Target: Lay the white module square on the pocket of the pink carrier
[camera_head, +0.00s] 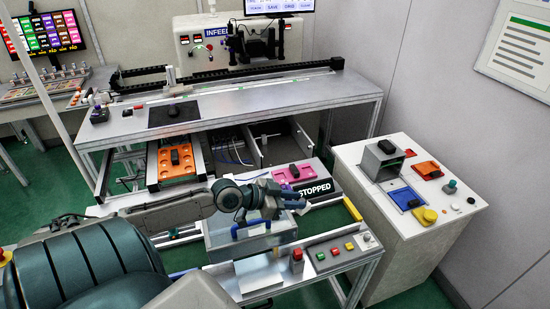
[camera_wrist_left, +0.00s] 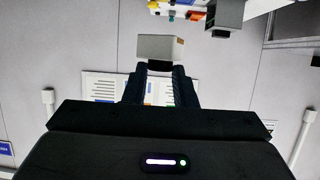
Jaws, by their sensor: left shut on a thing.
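The white module (camera_wrist_left: 160,46) is a pale block with a small tan mark on one side, held at the tips of my left gripper's dark fingers in the left wrist view. In the head view my left gripper (camera_head: 291,199) is shut on it, and the module shows only as a small pale piece (camera_head: 297,204). The pink carrier (camera_head: 284,178) lies farther back, beyond the gripper, with a dark block (camera_head: 294,171) on it. The gripper and module are apart from the carrier. My right gripper is not in view.
A grey bin with blue handles (camera_head: 222,240) is below my left arm. An orange carrier (camera_head: 178,167) lies left. A white cabinet (camera_head: 410,220) with a grey housing (camera_head: 382,160) stands right.

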